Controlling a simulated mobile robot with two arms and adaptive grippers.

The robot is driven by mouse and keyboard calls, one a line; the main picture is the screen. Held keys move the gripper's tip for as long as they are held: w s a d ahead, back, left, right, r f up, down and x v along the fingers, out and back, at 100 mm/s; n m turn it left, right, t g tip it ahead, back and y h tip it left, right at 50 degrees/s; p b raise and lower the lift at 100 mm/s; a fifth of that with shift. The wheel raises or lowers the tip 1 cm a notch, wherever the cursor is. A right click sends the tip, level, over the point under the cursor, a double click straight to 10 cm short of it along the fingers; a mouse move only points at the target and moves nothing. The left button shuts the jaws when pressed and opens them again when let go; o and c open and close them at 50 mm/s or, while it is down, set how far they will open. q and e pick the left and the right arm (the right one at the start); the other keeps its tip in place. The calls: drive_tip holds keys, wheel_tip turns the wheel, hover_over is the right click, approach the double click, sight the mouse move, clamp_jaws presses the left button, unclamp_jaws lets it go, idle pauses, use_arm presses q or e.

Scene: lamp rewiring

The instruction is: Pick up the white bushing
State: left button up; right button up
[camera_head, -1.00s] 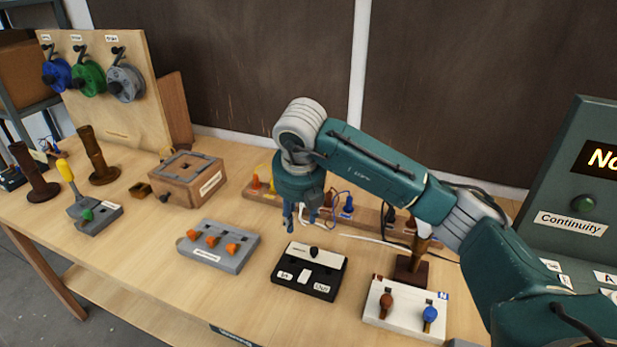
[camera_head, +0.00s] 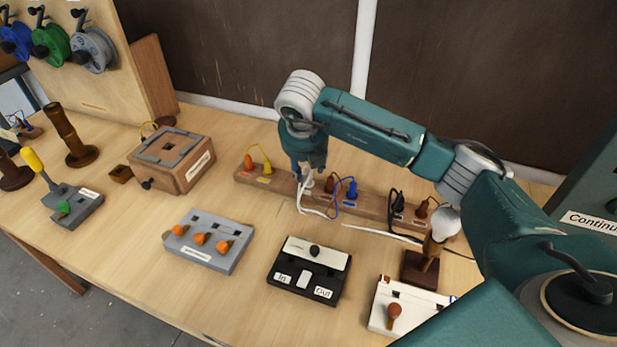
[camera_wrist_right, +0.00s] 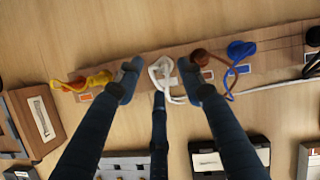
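The white bushing (camera_wrist_right: 163,72) sits on the wooden rail (camera_head: 265,178) with a white cord looping from it, between the yellow and brown pieces in the right wrist view. In the head view the bushing (camera_head: 308,180) is partly hidden by my right gripper. My right gripper (camera_wrist_right: 160,76) is open. Two fingertips are on either side of the white bushing and the third finger is in front of it. I cannot tell whether any finger touches it. My left gripper is not in view.
The rail also holds orange, yellow, brown, blue and black pieces with cords. A brown piece (camera_wrist_right: 201,57) is close to one fingertip. A grey block (camera_head: 212,240), a black box (camera_head: 310,270) and a lamp (camera_head: 436,240) stand in front. Bare tabletop lies between.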

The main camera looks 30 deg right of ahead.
sight(308, 175)
drive_tip(key=p+x, duration=0.1)
drive_tip(key=x, duration=0.2)
drive_tip(key=shift+s+d+f+p, duration=0.1)
drive_tip(key=shift+f+p, duration=0.2)
drive_tip(key=shift+f, duration=0.35)
drive_tip(key=shift+c, duration=0.5)
drive_tip(key=c, duration=0.9)
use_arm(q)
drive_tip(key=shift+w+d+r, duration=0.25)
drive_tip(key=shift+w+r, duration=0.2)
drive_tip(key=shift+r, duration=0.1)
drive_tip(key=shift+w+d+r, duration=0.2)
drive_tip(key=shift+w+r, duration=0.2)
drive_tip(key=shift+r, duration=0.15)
use_arm(e)
drive_tip(key=shift+o, duration=0.2)
